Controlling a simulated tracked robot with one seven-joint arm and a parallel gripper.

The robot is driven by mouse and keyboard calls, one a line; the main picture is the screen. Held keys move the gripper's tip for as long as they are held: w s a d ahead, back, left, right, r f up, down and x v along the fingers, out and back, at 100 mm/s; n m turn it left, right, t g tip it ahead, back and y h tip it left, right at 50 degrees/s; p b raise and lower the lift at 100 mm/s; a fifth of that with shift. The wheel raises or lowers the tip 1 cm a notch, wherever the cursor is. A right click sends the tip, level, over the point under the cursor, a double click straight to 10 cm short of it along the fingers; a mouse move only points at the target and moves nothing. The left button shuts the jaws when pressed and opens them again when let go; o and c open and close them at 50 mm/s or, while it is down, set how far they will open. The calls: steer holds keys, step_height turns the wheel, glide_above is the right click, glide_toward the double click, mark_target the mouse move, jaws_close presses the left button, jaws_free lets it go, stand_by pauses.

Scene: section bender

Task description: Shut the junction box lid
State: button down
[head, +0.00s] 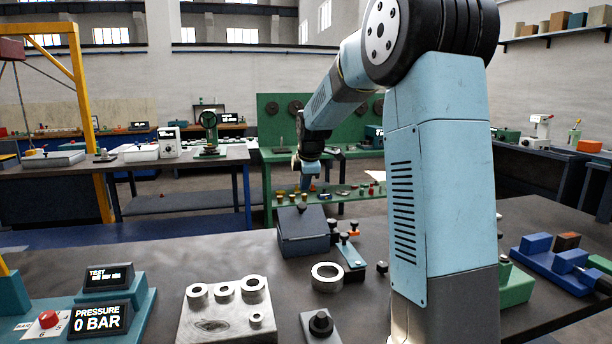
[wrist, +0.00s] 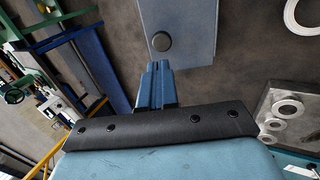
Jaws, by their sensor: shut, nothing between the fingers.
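A dark blue-grey box with a slanted top, which I take for the junction box (head: 303,244), stands at the back of the near bench in the head view. Its lid (head: 300,221) looks tilted; how far it stands open I cannot tell. In the wrist view a flat blue-grey panel, seemingly the lid (wrist: 190,38), carries a round dark knob (wrist: 161,41). My gripper (wrist: 157,66) is shut and empty, its tips overlapping the panel's near edge in that view. In the head view my gripper (head: 307,184) hangs above the box; contact cannot be made out.
A metal ring (head: 327,277), a teal plate with black knobs (head: 351,254) and a metal block with rings (head: 226,312) are near the box. A pressure panel (head: 100,318) is at left, blue blocks (head: 537,243) at right. My arm hides part of the bench.

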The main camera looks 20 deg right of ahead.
mark_target(301, 203)
steer(key=x, duration=0.7)
steer(key=shift+w+f, duration=0.15)
steer(key=shift+f, duration=0.2)
steer(key=shift+w, duration=0.1)
steer(key=shift+w+d+f+g, duration=0.1)
steer(key=shift+w+f+g, duration=0.35)
steer(key=shift+w+g, duration=0.25)
steer(key=shift+w+d+f+g, duration=0.1)
steer(key=shift+w+f+g, duration=0.4)
steer(key=shift+w+g, duration=0.15)
steer(key=shift+w+f, duration=0.75)
steer(key=shift+f, duration=0.2)
